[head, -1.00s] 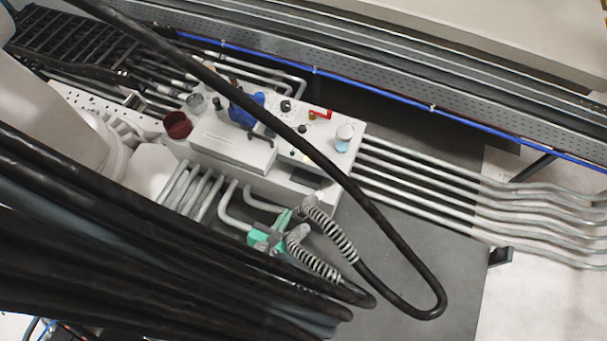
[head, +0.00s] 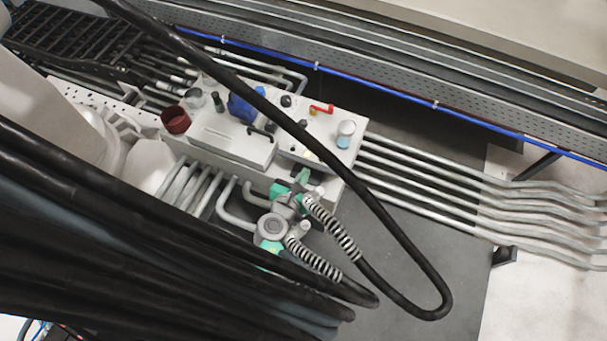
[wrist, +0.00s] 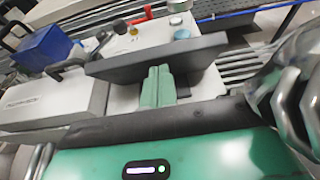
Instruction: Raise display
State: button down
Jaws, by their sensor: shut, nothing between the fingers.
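A dark grey flat panel (wrist: 200,58), which looks like the display, stands out from the front of the white machine (wrist: 160,40) in the wrist view. Its face and hinge are not clear from here. My gripper (wrist: 158,76) has two green fingers pressed together with nothing between them. The fingertips overlap the middle of the panel's lower edge in the picture; I cannot tell whether they touch it. In the head view my gripper (head: 302,175) is at the machine's front edge, right of its middle, and the panel is not clearly visible.
On top of the machine are a blue part (head: 242,105), a red-handled valve (head: 321,109), a dark red cup (head: 175,119) and a clear round cap (head: 345,135). Metal pipes (head: 430,185) run off to the right. My black hose crosses the head view.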

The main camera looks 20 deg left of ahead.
jog(key=shift+w, duration=0.1)
jog(key=shift+w+d+r+p, duration=0.1)
jog(key=shift+w+r+p, duration=0.35)
jog(key=shift+w+r, duration=0.35)
jog(key=shift+f, duration=0.15)
